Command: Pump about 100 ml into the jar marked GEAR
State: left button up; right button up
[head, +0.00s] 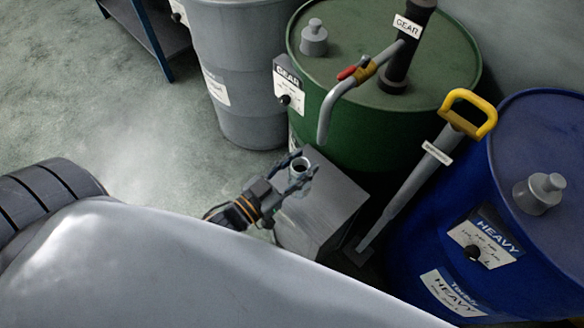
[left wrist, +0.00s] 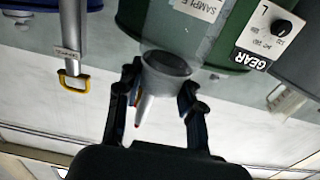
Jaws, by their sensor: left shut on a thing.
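On the drum stands a dark pump (head: 398,66) with a GEAR tag. Its bent grey spout (head: 327,112) hangs down near the vessel, slightly right of its mouth in the head view. A red lever (head: 348,72) sits on the spout. My right gripper is out of view.
A grey box-like stand (head: 335,195) is below and right of the gripper. A blue HEAVY drum (head: 415,235) stands at right, with a yellow-handled tool (head: 410,185) leaning beside it. A grey drum (head: 235,65) is at back left. Floor (head: 110,115) at left is clear.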

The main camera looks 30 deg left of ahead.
pick_arm(q)
jog(key=shift+x, duration=0.95)
jog(key=shift+b+x, duration=0.8)
jog(key=shift+x, duration=1.45)
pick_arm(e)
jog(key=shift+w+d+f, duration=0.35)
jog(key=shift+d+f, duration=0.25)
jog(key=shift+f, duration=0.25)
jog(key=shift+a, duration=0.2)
pick_arm(q)
jog(key=shift+p, duration=0.3)
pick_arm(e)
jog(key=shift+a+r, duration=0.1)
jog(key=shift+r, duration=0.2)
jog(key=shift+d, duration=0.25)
